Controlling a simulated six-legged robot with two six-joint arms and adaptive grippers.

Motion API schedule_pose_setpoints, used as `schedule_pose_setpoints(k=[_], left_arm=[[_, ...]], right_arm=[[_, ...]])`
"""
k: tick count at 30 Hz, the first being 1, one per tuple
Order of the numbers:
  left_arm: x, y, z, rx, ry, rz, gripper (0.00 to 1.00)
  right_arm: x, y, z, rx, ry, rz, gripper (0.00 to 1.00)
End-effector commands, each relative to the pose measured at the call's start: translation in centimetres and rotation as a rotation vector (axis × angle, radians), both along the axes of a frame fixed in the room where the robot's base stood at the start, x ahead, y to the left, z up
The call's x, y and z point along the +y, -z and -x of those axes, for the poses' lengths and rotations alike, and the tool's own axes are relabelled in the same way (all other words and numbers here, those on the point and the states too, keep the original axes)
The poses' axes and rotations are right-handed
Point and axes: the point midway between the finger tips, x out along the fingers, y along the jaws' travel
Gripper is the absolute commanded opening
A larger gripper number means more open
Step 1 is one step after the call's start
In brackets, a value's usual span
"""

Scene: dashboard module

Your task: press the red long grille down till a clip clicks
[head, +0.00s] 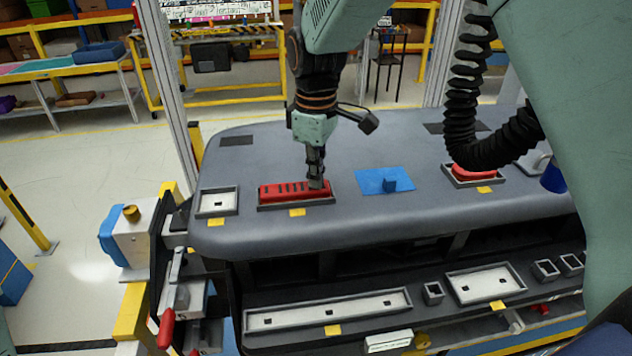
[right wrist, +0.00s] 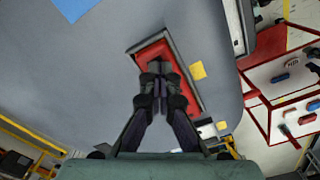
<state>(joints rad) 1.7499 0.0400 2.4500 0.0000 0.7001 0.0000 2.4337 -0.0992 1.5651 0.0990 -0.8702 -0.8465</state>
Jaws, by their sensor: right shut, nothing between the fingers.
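The red long grille (head: 282,190) lies in a dark rectangular frame at the left part of the grey dashboard (head: 350,222). It also shows in the right wrist view (right wrist: 153,52), partly hidden behind the fingers. My right gripper (head: 317,184) comes down from above and is shut and empty. Its fingertips are at the right end of the grille and appear to touch its top; I cannot tell how hard. In the right wrist view the closed fingertips (right wrist: 160,72) lie over the grille. The clips are not visible. My left gripper is not in view.
An empty framed slot (head: 217,202) lies left of the grille. Several empty slots line the lower ledge (head: 330,311). A black corrugated hose (head: 468,100) hangs at right.

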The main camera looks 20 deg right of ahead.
Motion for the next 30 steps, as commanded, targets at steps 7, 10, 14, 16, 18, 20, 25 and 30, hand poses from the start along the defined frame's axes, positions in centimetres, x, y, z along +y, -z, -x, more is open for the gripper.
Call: schedule_pose_setpoints(k=[7, 10, 14, 16, 18, 20, 25, 30], left_arm=[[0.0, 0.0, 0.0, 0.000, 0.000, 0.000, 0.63], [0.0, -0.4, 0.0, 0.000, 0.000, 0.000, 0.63], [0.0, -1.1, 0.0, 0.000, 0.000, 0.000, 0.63], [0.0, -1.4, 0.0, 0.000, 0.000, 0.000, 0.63], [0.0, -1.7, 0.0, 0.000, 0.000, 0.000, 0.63], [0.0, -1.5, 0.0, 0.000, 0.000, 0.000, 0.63], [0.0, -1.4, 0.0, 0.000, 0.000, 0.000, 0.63], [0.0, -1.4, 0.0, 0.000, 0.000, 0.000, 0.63]], right_arm=[[0.0, 0.1, 0.0, 0.001, 0.000, 0.001, 0.00], [0.0, -0.6, 0.0, -0.001, 0.000, 0.001, 0.00], [0.0, -1.9, 0.0, -0.001, 0.000, 0.001, 0.00], [0.0, -2.5, 0.0, -0.002, 0.000, 0.001, 0.00], [0.0, -3.1, -0.1, -0.003, 0.000, 0.000, 0.00], [0.0, -3.5, -0.1, -0.004, 0.000, 0.000, 0.00], [0.0, -4.9, -0.1, -0.004, 0.000, 0.000, 0.00], [0.0, -6.4, -0.1, -0.003, 0.000, 0.000, 0.00]])
